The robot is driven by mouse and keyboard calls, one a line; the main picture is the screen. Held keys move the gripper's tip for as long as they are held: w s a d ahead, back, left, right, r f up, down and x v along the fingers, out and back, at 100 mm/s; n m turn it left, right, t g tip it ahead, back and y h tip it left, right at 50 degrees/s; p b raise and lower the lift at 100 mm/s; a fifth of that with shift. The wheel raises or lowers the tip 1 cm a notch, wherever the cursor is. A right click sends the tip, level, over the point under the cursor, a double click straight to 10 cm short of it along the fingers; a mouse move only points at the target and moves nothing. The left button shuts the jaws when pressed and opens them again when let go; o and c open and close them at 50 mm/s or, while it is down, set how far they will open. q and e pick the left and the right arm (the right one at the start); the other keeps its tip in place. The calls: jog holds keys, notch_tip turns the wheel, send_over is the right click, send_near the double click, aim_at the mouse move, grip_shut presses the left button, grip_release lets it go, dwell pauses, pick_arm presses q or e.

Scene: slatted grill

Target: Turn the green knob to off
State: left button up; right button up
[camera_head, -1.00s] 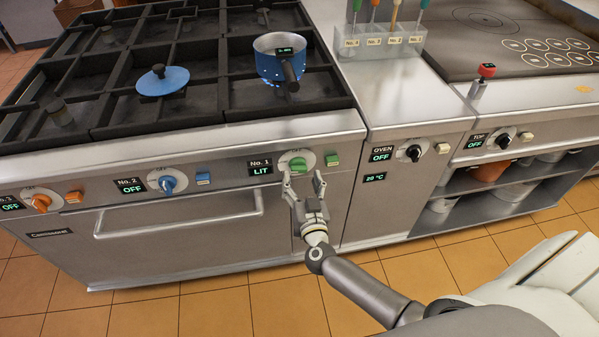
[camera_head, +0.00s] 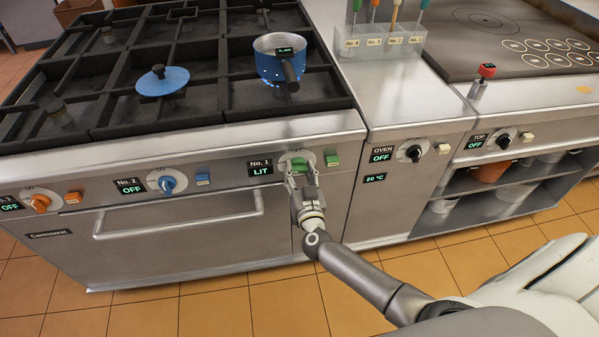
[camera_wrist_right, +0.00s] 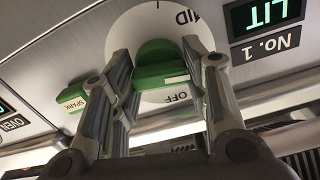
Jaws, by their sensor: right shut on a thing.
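The green knob (camera_head: 298,164) sits on a white dial on the stove front, beside the display marked No. 1 (camera_head: 261,167), which reads LIT. In the right wrist view the green knob (camera_wrist_right: 162,62) lies between the two fingers, with the dial marks MID and OFF showing around it. My right gripper (camera_head: 301,180) is at the knob and shut on it; the wrist view shows the fingers (camera_wrist_right: 160,72) on either side. A green spark button (camera_head: 331,158) is just right of the dial. My left gripper is not in view.
A blue lid (camera_head: 162,81) lies on the grate. The oven handle (camera_head: 180,217) juts out left of my right gripper. Blue (camera_head: 167,185) and orange (camera_head: 41,203) knobs are further left.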

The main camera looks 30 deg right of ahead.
jog(key=shift+m, duration=0.3)
jog(key=m, duration=0.2)
jog(key=shift+m, duration=0.3)
jog(key=m, duration=0.3)
jog(key=shift+f+m, duration=0.1)
jog(key=shift+m, duration=0.3)
jog(key=m+b, duration=0.1)
jog(key=m, duration=0.3)
jog(key=shift+m+b, duration=0.75)
jog(key=shift+m, duration=1.75)
jog(key=o, duration=1)
